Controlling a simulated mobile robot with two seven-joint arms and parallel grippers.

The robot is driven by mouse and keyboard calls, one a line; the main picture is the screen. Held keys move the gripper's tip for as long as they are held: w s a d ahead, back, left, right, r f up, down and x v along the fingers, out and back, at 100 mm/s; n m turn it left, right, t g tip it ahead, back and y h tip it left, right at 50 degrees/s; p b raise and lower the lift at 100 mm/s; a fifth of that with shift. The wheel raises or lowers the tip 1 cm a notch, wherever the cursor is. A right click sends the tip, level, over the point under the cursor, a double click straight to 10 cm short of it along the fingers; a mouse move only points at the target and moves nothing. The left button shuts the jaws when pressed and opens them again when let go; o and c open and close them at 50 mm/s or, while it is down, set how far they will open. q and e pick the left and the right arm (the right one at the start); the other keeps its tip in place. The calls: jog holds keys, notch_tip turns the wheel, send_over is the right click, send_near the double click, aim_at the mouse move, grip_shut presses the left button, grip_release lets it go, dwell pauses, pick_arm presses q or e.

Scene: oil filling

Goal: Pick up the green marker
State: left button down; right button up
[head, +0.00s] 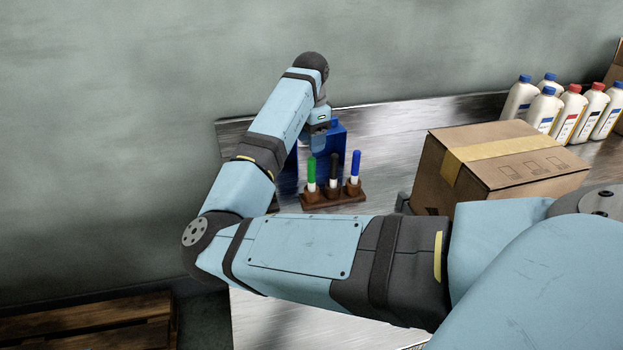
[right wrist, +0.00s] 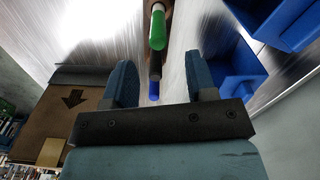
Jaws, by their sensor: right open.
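The green marker (head: 311,172) stands upright, green cap up, in the left slot of a brown wooden holder (head: 333,196). A black marker (head: 334,168) and a blue marker (head: 355,167) stand beside it. My right gripper (head: 318,140) is above and behind the holder in the head view, partly hidden by its own wrist. In the right wrist view, its two blue fingers (right wrist: 162,82) are apart and empty. The green marker (right wrist: 157,30) appears beyond the fingertips, nearly between them, with the other caps in line behind it. My left gripper is not in view.
Blue bins (head: 336,145) stand just behind the holder. A cardboard box (head: 500,165) is to its right on the metal table. Several white bottles (head: 547,108) stand at the back right. A wooden pallet (head: 90,325) is at lower left.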

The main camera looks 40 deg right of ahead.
aim_at(311, 158)
notch_tip(311, 158, down, 4)
jog(key=shift+r, duration=0.1)
notch_tip(311, 158, down, 5)
jog(key=shift+s+f+b, duration=0.1)
jog(key=shift+s+b, duration=0.05)
jog(key=shift+b, duration=0.55)
grip_shut()
